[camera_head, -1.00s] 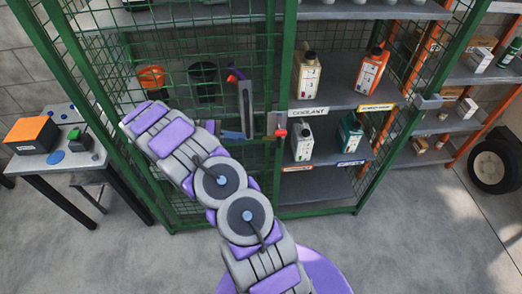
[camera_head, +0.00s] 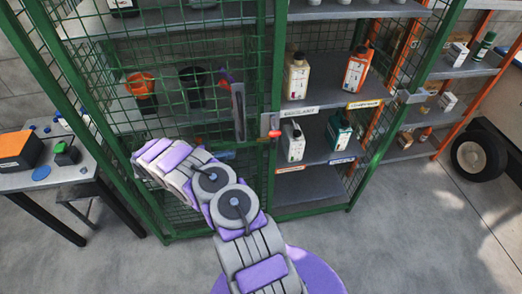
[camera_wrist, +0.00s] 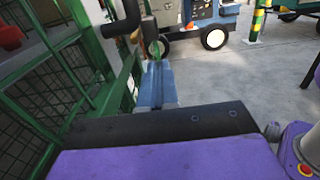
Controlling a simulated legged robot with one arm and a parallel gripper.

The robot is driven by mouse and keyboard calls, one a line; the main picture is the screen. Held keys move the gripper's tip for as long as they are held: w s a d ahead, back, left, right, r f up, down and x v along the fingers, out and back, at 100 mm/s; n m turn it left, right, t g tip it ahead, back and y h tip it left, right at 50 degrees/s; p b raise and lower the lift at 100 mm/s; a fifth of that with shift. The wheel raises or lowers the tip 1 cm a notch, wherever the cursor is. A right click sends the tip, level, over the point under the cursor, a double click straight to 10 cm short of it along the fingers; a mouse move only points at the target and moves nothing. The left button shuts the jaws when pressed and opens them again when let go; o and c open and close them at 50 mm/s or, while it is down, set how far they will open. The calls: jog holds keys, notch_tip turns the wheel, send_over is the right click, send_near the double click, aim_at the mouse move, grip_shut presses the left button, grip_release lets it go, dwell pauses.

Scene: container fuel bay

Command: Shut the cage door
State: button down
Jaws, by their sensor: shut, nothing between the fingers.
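The green cage fills the middle of the head view. A green mesh panel, which looks like the cage door (camera_head: 185,62), covers its left part; the right part stands open. The panel carries a dark upright handle bar (camera_head: 239,112). A grey plate with a red knob (camera_head: 274,134) sits by its right edge post. A grey catch (camera_head: 410,97) is on the right post of the opening. My gripper (camera_wrist: 155,85) is shut and empty in the wrist view, beside green framing. A black handle-like bar (camera_wrist: 125,22) is just beyond its left side. My arm mostly hides the gripper in the head view.
Shelves (camera_head: 318,186) in the open part hold white and orange bottles. A side table (camera_head: 60,182) with an orange box (camera_head: 18,148) stands left. Orange-framed shelves (camera_head: 425,140) and a wheel (camera_head: 478,162) are right. The floor (camera_head: 400,245) in front is clear.

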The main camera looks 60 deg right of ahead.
send_near(272, 148)
jog(key=b+x, duration=0.2)
jog(key=x, duration=0.3)
jog(key=shift+s+d+f, duration=0.1)
jog(key=shift+d, duration=0.05)
jog(key=shift+s+d+f, duration=0.15)
jog(key=shift+s+d, duration=0.25)
jog(key=shift+d, duration=0.3)
